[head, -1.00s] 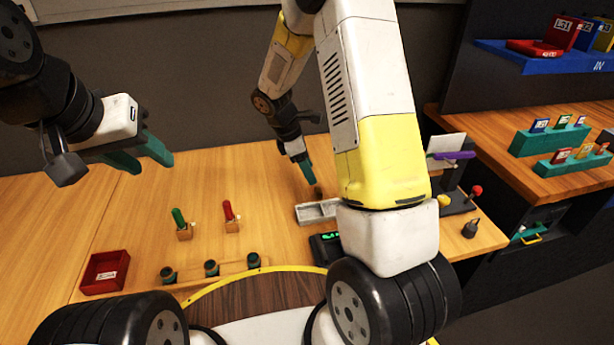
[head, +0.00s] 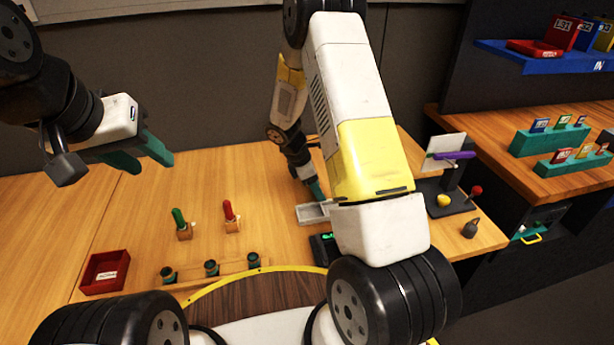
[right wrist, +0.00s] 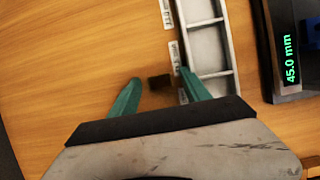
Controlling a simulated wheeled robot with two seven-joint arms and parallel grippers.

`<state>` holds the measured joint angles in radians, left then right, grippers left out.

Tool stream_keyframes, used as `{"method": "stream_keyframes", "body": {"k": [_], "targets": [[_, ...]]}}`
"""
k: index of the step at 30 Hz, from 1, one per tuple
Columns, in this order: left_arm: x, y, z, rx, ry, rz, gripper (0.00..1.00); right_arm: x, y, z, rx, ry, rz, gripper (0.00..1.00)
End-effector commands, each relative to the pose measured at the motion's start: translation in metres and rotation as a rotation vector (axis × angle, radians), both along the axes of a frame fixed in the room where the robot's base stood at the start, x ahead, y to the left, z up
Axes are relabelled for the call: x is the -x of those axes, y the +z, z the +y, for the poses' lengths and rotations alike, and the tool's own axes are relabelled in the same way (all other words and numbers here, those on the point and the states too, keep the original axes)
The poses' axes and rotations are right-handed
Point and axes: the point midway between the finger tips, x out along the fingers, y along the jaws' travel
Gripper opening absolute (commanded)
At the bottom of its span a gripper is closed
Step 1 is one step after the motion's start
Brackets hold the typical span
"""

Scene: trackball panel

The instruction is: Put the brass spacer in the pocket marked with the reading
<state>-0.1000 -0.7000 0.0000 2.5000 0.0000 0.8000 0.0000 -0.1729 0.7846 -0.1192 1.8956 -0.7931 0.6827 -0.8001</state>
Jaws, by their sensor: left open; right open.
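A small dark brown block, which looks like the brass spacer (right wrist: 159,82), lies on the wood in the right wrist view, left of the pocket tray (right wrist: 207,50). My right gripper (right wrist: 158,88) is open, with one teal finger on each side of the block; whether they touch it I cannot tell. The block is hidden in the head view, where my right gripper (head: 317,189) is low beside the tray (head: 310,214). A gauge display (right wrist: 289,58) reads 45.0 mm. My left gripper (head: 152,162) is open and empty.
A red bin (head: 105,272), green-handled (head: 180,222) and red-handled (head: 230,215) tools in wooden blocks, and a rack with black knobs (head: 211,268) stand left. A stand with a yellow ball (head: 443,200) is right. My right arm covers the middle.

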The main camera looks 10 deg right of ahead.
Motion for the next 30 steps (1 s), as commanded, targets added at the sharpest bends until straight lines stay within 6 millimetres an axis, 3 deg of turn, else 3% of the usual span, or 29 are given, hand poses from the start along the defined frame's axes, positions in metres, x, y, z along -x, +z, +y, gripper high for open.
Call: {"method": "stream_keyframes", "body": {"k": [2,10,22,30], "targets": [[0.000,0.000,0.000,0.000,0.000,0.000,0.41,0.000,0.000,0.000,0.000,0.000,0.000,0.52],[0.000,0.000,0.000,0.000,0.000,0.000,0.41,0.000,0.000,0.000,0.000,0.000,0.000,0.00],[0.000,0.000,0.000,0.000,0.000,0.000,0.41,0.000,0.005,0.000,0.000,-0.001,-0.002,0.00],[0.000,0.000,0.000,0.000,0.000,0.000,0.41,0.000,0.035,0.000,-0.001,-0.002,-0.003,0.00]]}}
